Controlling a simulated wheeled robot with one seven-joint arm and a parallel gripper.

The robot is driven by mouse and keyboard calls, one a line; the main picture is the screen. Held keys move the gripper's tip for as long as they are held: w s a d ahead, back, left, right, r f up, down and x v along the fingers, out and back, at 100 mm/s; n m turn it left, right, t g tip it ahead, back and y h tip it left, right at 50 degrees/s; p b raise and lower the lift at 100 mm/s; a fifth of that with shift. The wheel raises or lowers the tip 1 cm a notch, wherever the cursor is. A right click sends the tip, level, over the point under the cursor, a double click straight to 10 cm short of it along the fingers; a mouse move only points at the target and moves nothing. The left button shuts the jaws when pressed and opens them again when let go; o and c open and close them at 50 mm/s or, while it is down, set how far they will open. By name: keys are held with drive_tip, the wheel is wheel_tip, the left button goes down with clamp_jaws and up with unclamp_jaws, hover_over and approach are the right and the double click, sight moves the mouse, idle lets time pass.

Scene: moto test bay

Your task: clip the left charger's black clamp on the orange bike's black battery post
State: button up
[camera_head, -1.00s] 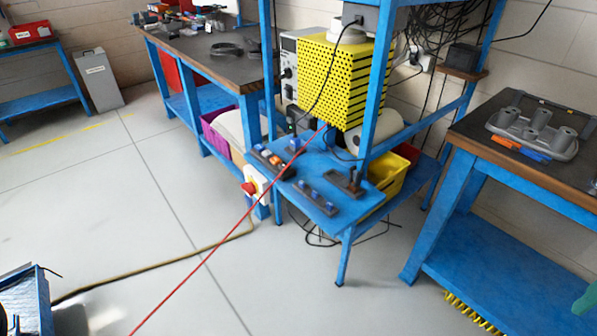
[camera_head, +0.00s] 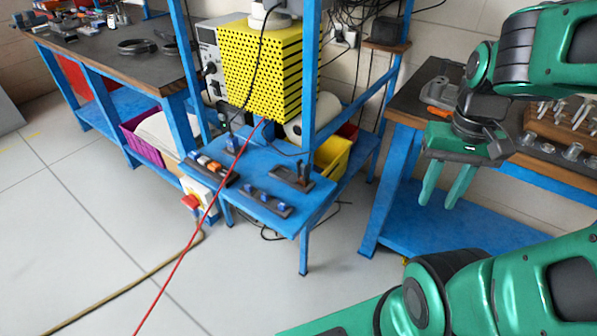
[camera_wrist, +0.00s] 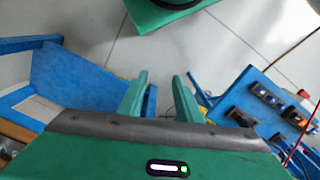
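My gripper (camera_head: 439,192) hangs at the right in the head view, fingers pointing down, in front of the right-hand workbench. In the wrist view its two green fingers (camera_wrist: 160,98) stand apart with nothing between them, so it is open and empty. I cannot make out the orange bike, its battery post or a black clamp in either view. A thin red cable (camera_head: 205,217) runs from the blue stand down to the lower left edge. A black cable hangs over the yellow perforated box (camera_head: 270,70). I cannot tell whether either belongs to a charger.
A low blue shelf (camera_head: 245,160) carries several small connector blocks. A red stop button (camera_head: 190,202) is on its left side. Workbenches stand at the left (camera_head: 150,68) and right (camera_head: 405,98). A tan hose (camera_head: 130,288) crosses the otherwise open floor at lower left.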

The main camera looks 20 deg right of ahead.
drive_tip(key=shift+o, duration=0.6)
drive_tip(key=shift+s+r, duration=0.2)
drive_tip(key=shift+s, duration=0.1)
drive_tip(key=n+t+y, duration=0.2)
drive_tip(key=n+t, duration=0.1)
drive_tip(key=n, duration=1.1)
hover_over(304, 162)
drive_tip(key=s+d, duration=0.1)
wheel_tip(304, 162, down, 6)
drive_tip(key=shift+s+r, duration=0.1)
drive_tip(key=shift+s, duration=0.05)
drive_tip(key=shift+x, duration=2.75)
